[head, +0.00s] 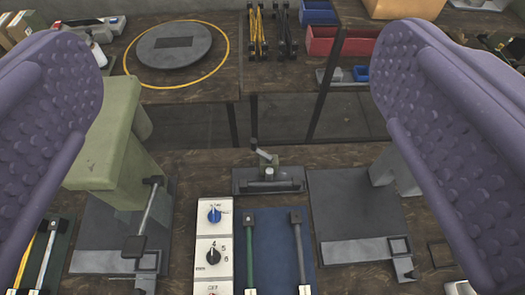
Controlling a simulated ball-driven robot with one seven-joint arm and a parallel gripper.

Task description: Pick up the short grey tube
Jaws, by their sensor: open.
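A grey tube (300,252) with a dark end piece lies lengthwise on a dark blue mat (272,240) at the bottom centre; its near end reaches the frame's bottom edge. A green tube (250,252) lies parallel to it on the mat's left side. I cannot tell for sure which grey piece is the short one. My gripper (238,85) is open, its two purple padded fingers wide apart at the left and right of the view. Nothing is between them close up; the mat and tubes are lower in the picture, away from the fingers.
A white panel with knobs (213,235) stands left of the mat. A green press (115,150) is at left, a grey plate (350,205) at right, a small clamp fixture (268,178) behind. Another bench holds a round grey disc (174,48) and red bins (342,42).

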